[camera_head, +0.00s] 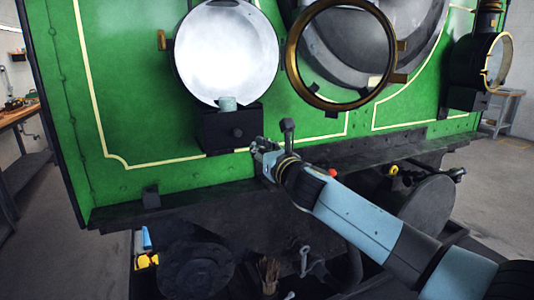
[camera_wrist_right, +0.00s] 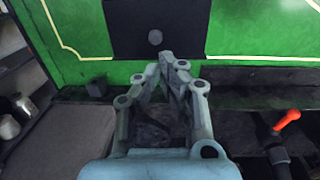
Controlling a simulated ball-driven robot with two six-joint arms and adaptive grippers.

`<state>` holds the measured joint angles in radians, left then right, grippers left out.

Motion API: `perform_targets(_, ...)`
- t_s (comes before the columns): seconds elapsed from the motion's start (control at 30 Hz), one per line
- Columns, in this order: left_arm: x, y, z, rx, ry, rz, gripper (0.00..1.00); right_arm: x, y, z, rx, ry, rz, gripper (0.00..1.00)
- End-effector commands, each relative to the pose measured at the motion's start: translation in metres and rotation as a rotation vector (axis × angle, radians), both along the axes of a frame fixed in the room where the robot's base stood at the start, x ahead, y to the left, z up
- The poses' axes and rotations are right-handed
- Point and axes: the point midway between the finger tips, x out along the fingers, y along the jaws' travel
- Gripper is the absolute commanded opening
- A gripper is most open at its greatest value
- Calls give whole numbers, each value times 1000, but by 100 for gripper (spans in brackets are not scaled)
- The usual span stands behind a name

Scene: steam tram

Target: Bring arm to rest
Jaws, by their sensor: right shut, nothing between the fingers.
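My right arm comes in from the lower right in the head view. Its gripper (camera_head: 262,150) is in front of the green tram front (camera_head: 120,90), just below and to the right of a black lamp box (camera_head: 230,128). In the right wrist view the gripper (camera_wrist_right: 168,62) has its fingertips together with nothing between them. The same black box (camera_wrist_right: 155,28) shows just beyond the fingertips. I cannot tell whether the fingers touch the tram. My left gripper is in neither view.
An open lamp with a bright reflector (camera_head: 228,55) sits above the box. A brass-rimmed ring (camera_head: 292,55) stands open beside it. A dark buffer beam (camera_head: 350,150) runs below. A red-tipped handle (camera_wrist_right: 287,120) sticks out at the right. A workbench (camera_head: 18,115) stands at far left.

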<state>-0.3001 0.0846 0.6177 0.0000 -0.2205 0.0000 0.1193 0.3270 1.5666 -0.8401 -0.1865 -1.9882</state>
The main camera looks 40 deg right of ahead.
Motion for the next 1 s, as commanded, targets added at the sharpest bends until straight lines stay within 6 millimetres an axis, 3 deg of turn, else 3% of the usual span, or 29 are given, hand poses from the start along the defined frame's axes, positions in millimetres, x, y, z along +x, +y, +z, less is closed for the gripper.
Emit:
perform_targets(0.1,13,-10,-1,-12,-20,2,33,-21,4,-2,-1,1,2,0)
perform_targets(0.2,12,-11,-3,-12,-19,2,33,-32,5,-3,-1,1,0,0)
perform_targets(0.47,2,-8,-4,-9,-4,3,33,-40,7,-2,0,0,0,0)
perform_targets(0.57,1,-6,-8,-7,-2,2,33,-41,7,-11,1,8,0,0)
perform_targets(0.67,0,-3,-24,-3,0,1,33,-50,11,-47,19,41,-3,0)
perform_targets(0.77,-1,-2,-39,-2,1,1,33,-63,10,-112,60,126,-21,0)
perform_targets(0.87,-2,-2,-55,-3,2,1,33,-85,9,-193,161,234,-51,0)
perform_targets(1.0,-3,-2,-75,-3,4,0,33,-128,10,-304,396,372,-125,0)
